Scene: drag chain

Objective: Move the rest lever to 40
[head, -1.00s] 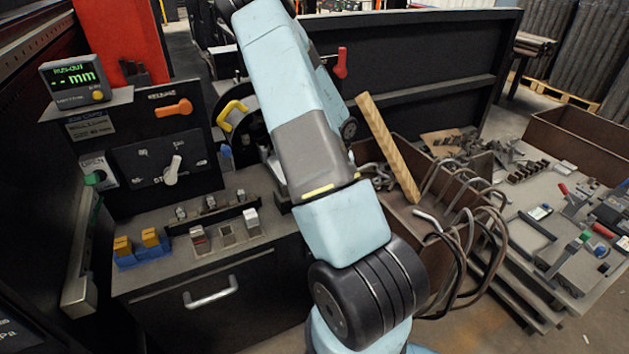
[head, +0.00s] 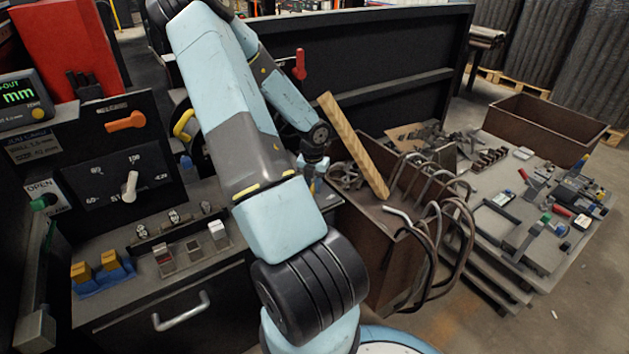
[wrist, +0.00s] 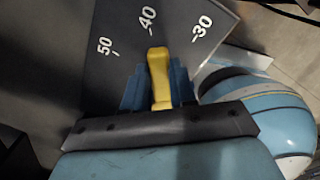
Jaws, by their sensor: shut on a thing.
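In the wrist view the yellow rest lever (wrist: 159,76) stands in front of a dark scale plate (wrist: 110,77) marked 50, 40 and 30 from left to right. The lever's tip is just below the 40 mark (wrist: 149,21), very slightly to the right of its tick. My gripper (wrist: 158,92) has its blue fingers on both sides of the lever and is shut on it. The lever's lower end is hidden by my gripper. In the head view I cannot make out the rest lever, and my arm covers much of the middle.
A dark panel with an orange handle (head: 125,122) and a white dial knob (head: 129,186) stands at left. A brown bin with a wooden bar (head: 352,145) and bent rods is right of my arm. A table of tools (head: 535,205) stands farther right.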

